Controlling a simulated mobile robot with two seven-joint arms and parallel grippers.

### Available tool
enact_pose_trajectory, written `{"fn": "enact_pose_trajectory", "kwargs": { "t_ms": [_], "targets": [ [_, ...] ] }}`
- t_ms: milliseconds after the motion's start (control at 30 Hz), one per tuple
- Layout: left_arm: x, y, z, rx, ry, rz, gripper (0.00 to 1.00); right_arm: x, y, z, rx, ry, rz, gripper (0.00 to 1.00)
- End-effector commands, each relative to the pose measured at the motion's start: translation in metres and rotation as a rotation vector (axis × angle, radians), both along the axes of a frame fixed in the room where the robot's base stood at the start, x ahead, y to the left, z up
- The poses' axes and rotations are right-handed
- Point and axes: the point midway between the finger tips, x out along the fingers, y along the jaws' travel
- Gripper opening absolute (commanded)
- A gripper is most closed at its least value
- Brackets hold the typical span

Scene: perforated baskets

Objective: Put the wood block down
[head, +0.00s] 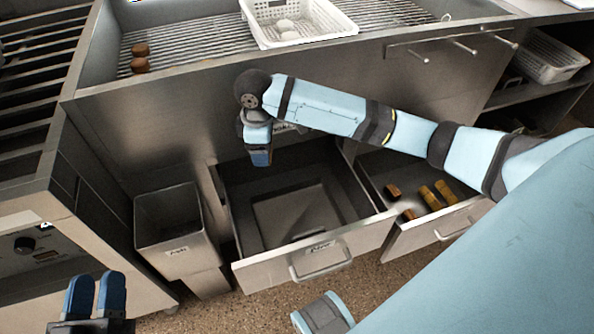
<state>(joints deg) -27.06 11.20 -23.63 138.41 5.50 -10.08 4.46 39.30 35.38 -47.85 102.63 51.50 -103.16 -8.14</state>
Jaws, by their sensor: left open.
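My left gripper (96,296) is at the lower left, with its two blue fingers upright, apart, and nothing seen between them. My right arm reaches in from the right, and its gripper (260,155) points down over the back left of the open left drawer (290,258). Its fingers show edge-on, and no block shows in them. I cannot tell which thing is the wood block. Several brown wood-like pieces (430,198) lie in the open right drawer (436,232). Two round brown pieces (140,66) sit in the sink above.
A white perforated basket (262,36) with pale round items stands on the sink rack (195,42). Another white basket (545,60) is on the right shelf. A grey bin (170,225) stands left of the drawers. The left drawer's floor looks clear of loose objects.

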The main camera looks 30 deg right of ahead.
Motion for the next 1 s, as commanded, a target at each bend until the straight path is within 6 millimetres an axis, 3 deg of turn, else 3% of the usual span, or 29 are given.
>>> {"fn": "enact_pose_trajectory", "kwargs": {
  "t_ms": [200, 433, 633, 767, 1000],
  "targets": [
    [0.0, 0.001, -0.003, 0.012, 0.019, 0.005, 0.43, -0.023, -0.001, -0.035, -0.005, 0.009, 0.583, 0.42],
    [0.001, 0.002, -0.006, 0.023, 0.033, 0.01, 0.43, -0.042, -0.002, -0.06, -0.001, 0.014, 1.009, 0.42],
    [0.001, 0.002, -0.008, 0.016, 0.024, 0.007, 0.43, -0.047, -0.002, -0.076, 0.002, 0.015, 1.135, 0.42],
    [-0.002, -0.003, 0.005, -0.031, -0.048, -0.013, 0.43, -0.048, -0.002, -0.106, 0.003, 0.016, 1.139, 0.42],
    [0.002, -0.006, -0.038, 0.029, 0.075, -0.044, 0.43, -0.048, -0.002, -0.172, 0.003, 0.015, 1.137, 0.42]
  ]
}}
